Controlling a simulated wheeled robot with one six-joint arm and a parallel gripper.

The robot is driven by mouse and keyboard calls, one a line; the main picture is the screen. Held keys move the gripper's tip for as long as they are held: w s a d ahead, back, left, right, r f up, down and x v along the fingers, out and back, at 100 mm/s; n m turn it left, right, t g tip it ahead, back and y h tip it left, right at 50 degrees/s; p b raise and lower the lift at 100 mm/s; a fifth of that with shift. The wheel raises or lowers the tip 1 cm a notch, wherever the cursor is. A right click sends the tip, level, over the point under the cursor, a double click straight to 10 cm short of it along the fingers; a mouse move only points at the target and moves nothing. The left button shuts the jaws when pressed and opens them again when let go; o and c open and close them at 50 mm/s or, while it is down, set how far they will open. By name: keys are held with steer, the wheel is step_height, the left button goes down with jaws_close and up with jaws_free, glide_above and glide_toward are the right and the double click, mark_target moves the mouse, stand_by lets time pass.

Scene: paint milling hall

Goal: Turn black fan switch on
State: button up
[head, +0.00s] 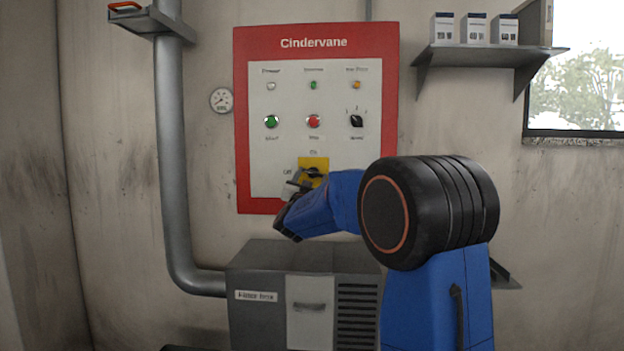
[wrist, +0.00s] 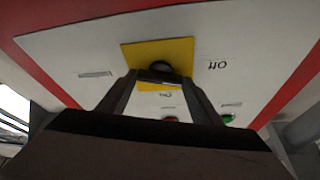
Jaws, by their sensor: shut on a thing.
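The black fan switch (head: 313,173) sits on a yellow plate (head: 318,162) low on the red-framed control panel (head: 266,160). An "On" label is above the plate and an "Off" label is to its left. In the wrist view, which is upside down, the black switch (wrist: 160,67) shows between the fingertips against the yellow plate (wrist: 131,56). My gripper (head: 301,183) is at the switch from below; in the wrist view my gripper (wrist: 158,79) is shut on it. The fingers partly hide the switch, so I cannot tell which way its handle points.
Above are a green button (head: 271,121), a red button (head: 314,121), a black knob (head: 357,121) and several small lamps. A grey box (head: 264,317) stands below. A grey pipe (head: 172,150) runs at the left. A shelf (head: 480,54) with boxes is upper right.

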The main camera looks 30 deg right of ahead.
steer(key=m+g, duration=0.1)
steer(key=m, duration=0.1)
steer(key=m+g+h, duration=0.1)
steer(key=m, duration=0.2)
steer(key=shift+w+a, duration=0.1)
steer(key=shift+a, duration=0.05)
steer(key=m+g, duration=0.1)
steer(key=m, duration=0.1)
steer(key=m+g, duration=0.1)
steer(key=m, duration=0.2)
steer(key=shift+r+h, duration=0.15)
steer(key=shift+h, duration=0.15)
steer(key=m+g, duration=0.1)
steer(key=m, duration=0.1)
steer(key=m+g, duration=0.1)
steer(key=m, duration=0.1)
steer(key=shift+w+a+r+m, duration=0.1)
steer(key=shift+r+m, duration=0.05)
steer(key=shift+m, duration=0.25)
steer(key=shift+m+g+y, duration=0.5)
steer(key=shift+m, duration=1.1)
steer(key=o, duration=1.1)
steer(key=shift+c, duration=0.2)
steer(key=shift+r, duration=0.1)
steer(key=shift+a, duration=0.1)
